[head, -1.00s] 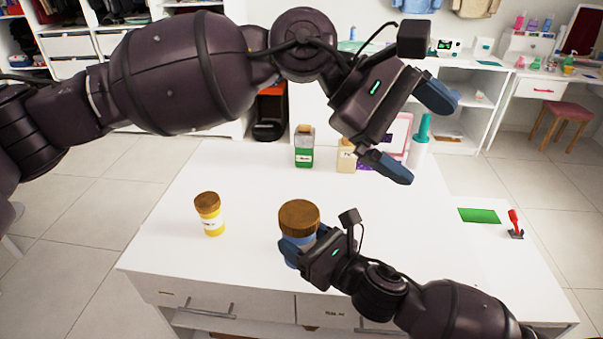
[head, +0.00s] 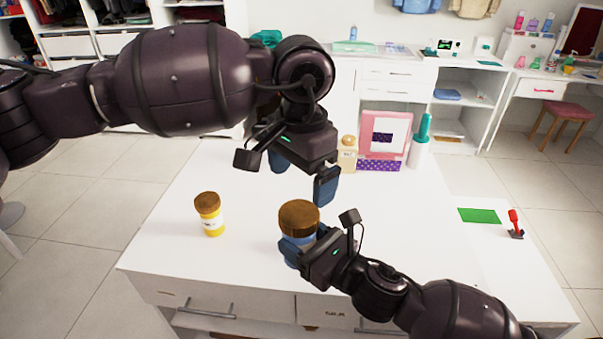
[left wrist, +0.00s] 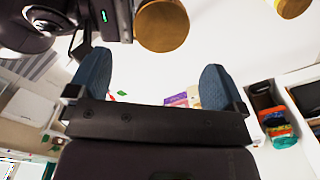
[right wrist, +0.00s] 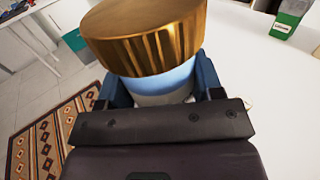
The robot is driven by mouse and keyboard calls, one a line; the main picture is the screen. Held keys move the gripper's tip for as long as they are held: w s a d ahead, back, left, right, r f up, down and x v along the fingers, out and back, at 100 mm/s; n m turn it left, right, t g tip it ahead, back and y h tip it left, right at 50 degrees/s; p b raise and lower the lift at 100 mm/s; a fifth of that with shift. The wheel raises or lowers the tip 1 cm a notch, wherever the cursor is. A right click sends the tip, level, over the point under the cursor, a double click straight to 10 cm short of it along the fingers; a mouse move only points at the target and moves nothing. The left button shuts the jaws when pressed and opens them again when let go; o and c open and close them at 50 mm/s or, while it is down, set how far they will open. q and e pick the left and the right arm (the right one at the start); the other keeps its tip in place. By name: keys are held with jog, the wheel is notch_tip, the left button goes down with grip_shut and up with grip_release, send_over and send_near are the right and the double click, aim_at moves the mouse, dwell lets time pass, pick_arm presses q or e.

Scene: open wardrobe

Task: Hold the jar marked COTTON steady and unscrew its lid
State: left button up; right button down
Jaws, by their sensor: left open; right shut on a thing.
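A blue jar with a ribbed brown lid (head: 299,216) stands upright at the table's front; no marking on it is readable here. My right gripper (head: 305,244) is shut around its body, below the lid, and the right wrist view shows the lid (right wrist: 145,42) seated on top. My left gripper (head: 301,174) is open and empty, pointing down, above and behind the jar and apart from it. The left wrist view shows the lid (left wrist: 162,25) beyond the fingers, not between them. A yellow jar with a brown lid (head: 209,213) stands to the left; its label is too small to read.
A tan bottle (head: 347,155), a pink-framed box (head: 384,140) and a white bottle with a teal top (head: 421,143) stand at the table's back. A green container (right wrist: 286,20) shows in the right wrist view. The table (head: 400,220) is clear on the right.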

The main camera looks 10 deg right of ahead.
aim_at(301, 212)
pick_arm(q)
jog(key=shift+f+m, duration=0.25)
jog(key=shift+m, duration=0.05)
jog(key=shift+f, duration=3.75)
